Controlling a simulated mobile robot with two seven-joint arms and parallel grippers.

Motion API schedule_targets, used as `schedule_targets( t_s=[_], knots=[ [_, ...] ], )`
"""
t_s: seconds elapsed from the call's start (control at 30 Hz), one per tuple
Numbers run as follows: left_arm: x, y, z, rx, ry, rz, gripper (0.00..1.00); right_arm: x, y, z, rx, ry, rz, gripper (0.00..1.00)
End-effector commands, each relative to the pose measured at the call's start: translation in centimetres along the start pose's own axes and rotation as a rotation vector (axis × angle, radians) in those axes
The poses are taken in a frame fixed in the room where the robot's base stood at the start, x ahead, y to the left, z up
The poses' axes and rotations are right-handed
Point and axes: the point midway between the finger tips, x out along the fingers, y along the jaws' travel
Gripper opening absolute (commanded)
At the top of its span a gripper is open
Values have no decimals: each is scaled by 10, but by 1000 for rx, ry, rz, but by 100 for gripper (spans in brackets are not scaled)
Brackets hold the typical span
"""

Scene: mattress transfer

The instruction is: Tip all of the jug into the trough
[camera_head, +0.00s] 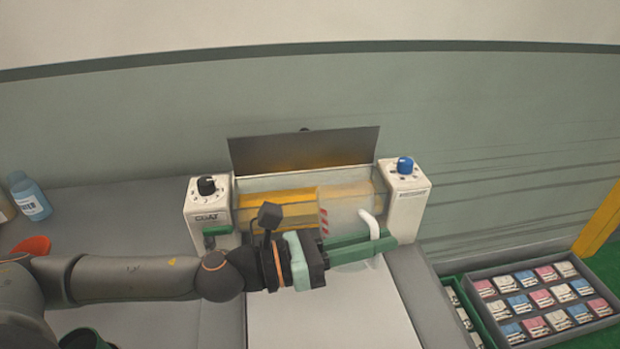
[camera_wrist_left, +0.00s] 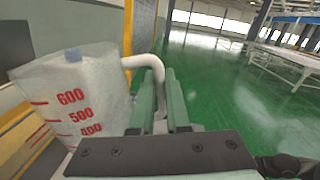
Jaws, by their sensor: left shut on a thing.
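The jug (camera_wrist_left: 75,95) is clear with red marks, 400 to 600 visible, and a white handle. My left gripper (camera_wrist_left: 165,100) is shut on that handle (camera_wrist_left: 148,68). In the head view the white handle (camera_head: 369,224) stands at my left gripper (camera_head: 350,246), and the faint clear jug (camera_head: 348,218) is in front of the trough's right part. Its exact tilt and its contents are hard to tell. The trough (camera_head: 268,182) lies between two white end posts, with yellow-orange showing inside. Its dark lid (camera_head: 303,150) stands open behind. My right gripper is not in view.
The left post has a black knob (camera_head: 207,186), the right post a blue knob (camera_head: 404,165). A pale flat panel (camera_head: 335,315) lies in front. A tray of small packs (camera_head: 545,297) is at right. A blue bottle (camera_head: 30,197) and an orange item (camera_head: 32,246) are at far left.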

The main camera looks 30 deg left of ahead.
Motion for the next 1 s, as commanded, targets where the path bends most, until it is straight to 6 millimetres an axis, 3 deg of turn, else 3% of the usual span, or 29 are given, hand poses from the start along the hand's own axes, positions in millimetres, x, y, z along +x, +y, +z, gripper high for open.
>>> schedule_targets(
  t_s=[0.4,0.53,0.8,1.0],
  knots=[
    [3,-11,-29,246,45,1,0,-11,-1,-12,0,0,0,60],
    [3,-14,-20,261,47,0,0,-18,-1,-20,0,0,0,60],
    [5,-22,17,259,48,1,0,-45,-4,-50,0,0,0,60],
    [5,-22,17,258,48,1,0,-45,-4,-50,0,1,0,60]
  ],
)
